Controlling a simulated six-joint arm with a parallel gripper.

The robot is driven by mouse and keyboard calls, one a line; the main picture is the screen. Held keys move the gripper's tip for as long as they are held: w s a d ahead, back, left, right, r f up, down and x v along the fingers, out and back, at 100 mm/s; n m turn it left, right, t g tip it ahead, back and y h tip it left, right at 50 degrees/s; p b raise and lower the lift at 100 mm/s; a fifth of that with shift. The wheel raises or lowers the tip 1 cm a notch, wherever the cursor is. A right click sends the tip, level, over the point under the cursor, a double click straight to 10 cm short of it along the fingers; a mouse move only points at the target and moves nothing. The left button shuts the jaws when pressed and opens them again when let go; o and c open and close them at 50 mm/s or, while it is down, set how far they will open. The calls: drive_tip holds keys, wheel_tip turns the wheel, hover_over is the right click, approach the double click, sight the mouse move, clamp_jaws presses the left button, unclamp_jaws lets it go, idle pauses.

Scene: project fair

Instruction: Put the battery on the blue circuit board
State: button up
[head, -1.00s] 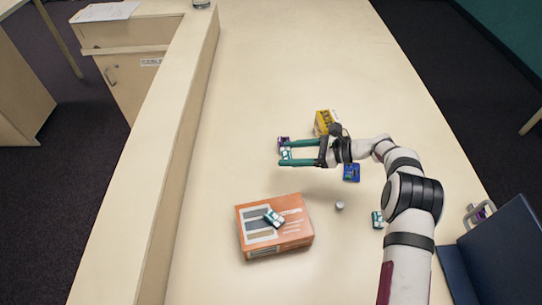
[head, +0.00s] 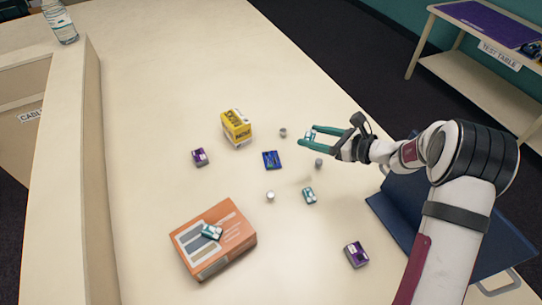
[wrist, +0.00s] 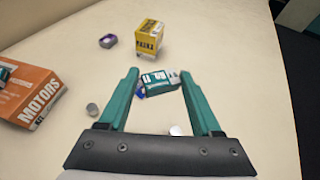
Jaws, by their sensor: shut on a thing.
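My gripper (head: 309,137) is shut on a small teal-and-white battery (head: 311,134), held above the table to the right of the blue circuit board (head: 272,160). In the wrist view the battery (wrist: 158,83) sits between the two teal fingertips. It covers most of the board there; only a blue edge (wrist: 140,94) shows. The board lies flat on the table with nothing visible resting on it. A similar teal-and-white block (head: 212,232) lies on the orange box (head: 230,255), and another (head: 309,195) lies on the table.
A yellow box (head: 237,128) stands behind the board. Purple blocks lie to its left (head: 200,157) and at the front right (head: 356,254). Small grey cylinders (head: 283,132) (head: 318,163) (head: 270,196) stand around the board. A dark blue case (head: 400,205) is at the right edge.

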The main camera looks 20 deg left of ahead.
hover_over(275, 162)
wheel_tip(275, 162, down, 7)
drive_tip(key=shift+d+r, duration=0.1)
drive_tip(key=shift+d, duration=0.05)
drive_tip(key=f, duration=0.4)
drive_tip(key=shift+a, duration=0.2)
drive_tip(key=shift+f, duration=0.1)
drive_tip(key=shift+f, duration=0.25)
drive_tip(key=shift+f, duration=0.35)
drive_tip(key=o, duration=1.3)
